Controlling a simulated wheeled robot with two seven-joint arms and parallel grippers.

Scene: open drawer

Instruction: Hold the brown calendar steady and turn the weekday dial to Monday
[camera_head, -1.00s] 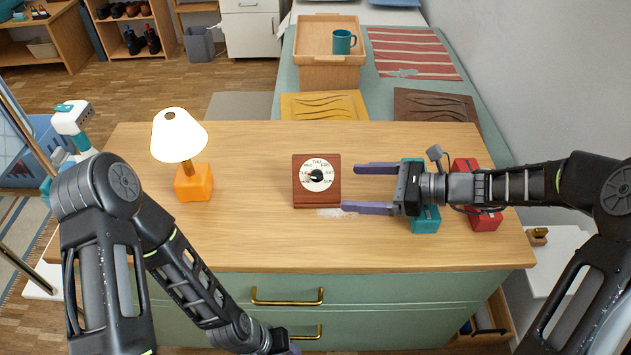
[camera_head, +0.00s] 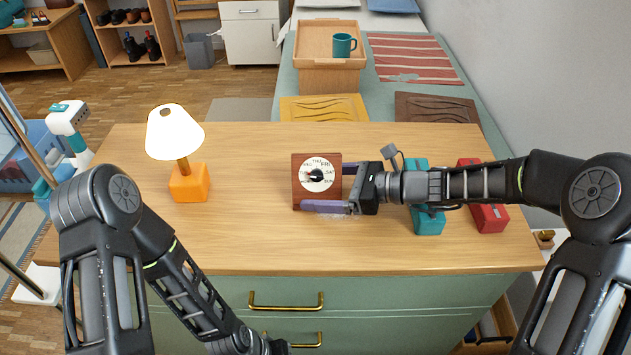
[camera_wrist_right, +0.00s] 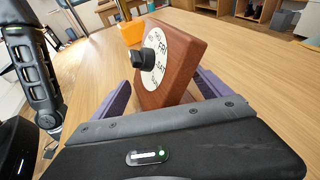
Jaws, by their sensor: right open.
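The brown calendar (camera_head: 299,190) stands on the wooden dresser top. Its white weekday dial (camera_head: 318,187) has a black knob in the middle and day names around it. My right gripper (camera_head: 324,187) is open, with its purple fingers reaching around the calendar from the right. One finger lies in front of its lower edge, the other is partly hidden behind it. In the right wrist view the calendar (camera_wrist_right: 186,62) stands between the two fingers (camera_wrist_right: 165,95). I cannot tell whether they touch it. My left arm reaches down in front of the dresser; its fingers are not visible.
A lamp with an orange base (camera_head: 188,184) stands left on the dresser top (camera_head: 240,225). A teal object (camera_head: 428,219) and a red object (camera_head: 489,216) lie under or beside my right forearm. White specks lie near the calendar's foot. The front-middle of the top is clear.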

